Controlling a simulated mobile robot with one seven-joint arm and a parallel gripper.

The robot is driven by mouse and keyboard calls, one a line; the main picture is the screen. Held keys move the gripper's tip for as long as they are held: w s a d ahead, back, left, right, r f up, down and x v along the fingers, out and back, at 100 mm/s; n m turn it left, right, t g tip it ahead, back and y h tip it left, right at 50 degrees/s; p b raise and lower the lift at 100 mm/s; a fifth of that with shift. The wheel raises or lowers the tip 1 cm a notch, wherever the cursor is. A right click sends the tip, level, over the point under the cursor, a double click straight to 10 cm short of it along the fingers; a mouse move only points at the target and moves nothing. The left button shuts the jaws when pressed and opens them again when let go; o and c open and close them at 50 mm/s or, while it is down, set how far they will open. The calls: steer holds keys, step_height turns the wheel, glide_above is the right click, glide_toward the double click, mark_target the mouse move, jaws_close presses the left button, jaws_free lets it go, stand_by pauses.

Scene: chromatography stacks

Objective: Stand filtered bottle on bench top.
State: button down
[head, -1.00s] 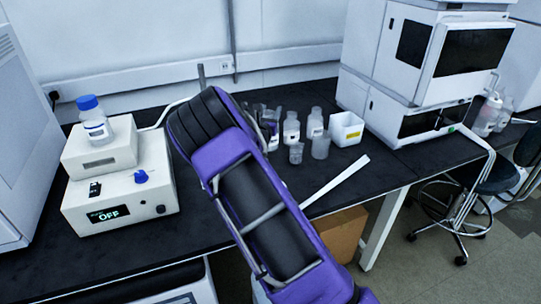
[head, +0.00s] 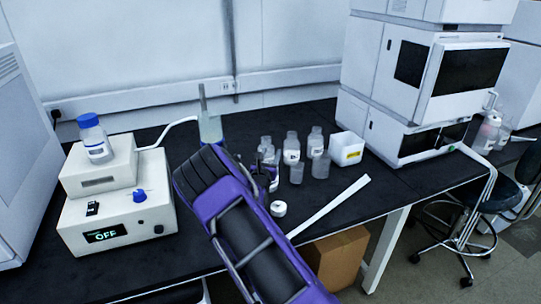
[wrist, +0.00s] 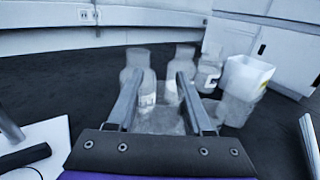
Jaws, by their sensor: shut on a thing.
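My gripper (wrist: 158,88) is shut on a clear, see-through vessel (wrist: 160,121), which shows faintly between the fingers in the wrist view. I take it to be the filtered bottle; its base and any label are hidden. In the head view my gripper (head: 268,170) is over the black bench top (head: 345,198), left of a group of bottles and beakers, and my purple wrist hides most of what it holds. I cannot tell whether the vessel touches the bench.
Labelled bottles (head: 291,150) (head: 315,143), clear beakers (head: 297,173) (head: 320,166) and a white box (head: 345,149) stand beyond my gripper. A white round piece (head: 278,209) and a white strip (head: 330,204) lie nearer. A pump (head: 120,212) stands left. A tubed flask (head: 210,128) stands behind.

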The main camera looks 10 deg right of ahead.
steer(key=shift+c, duration=1.5)
jaws_free()
steer(key=p+v, duration=0.1)
steer(key=v, duration=1.1)
steer(key=shift+r, duration=0.1)
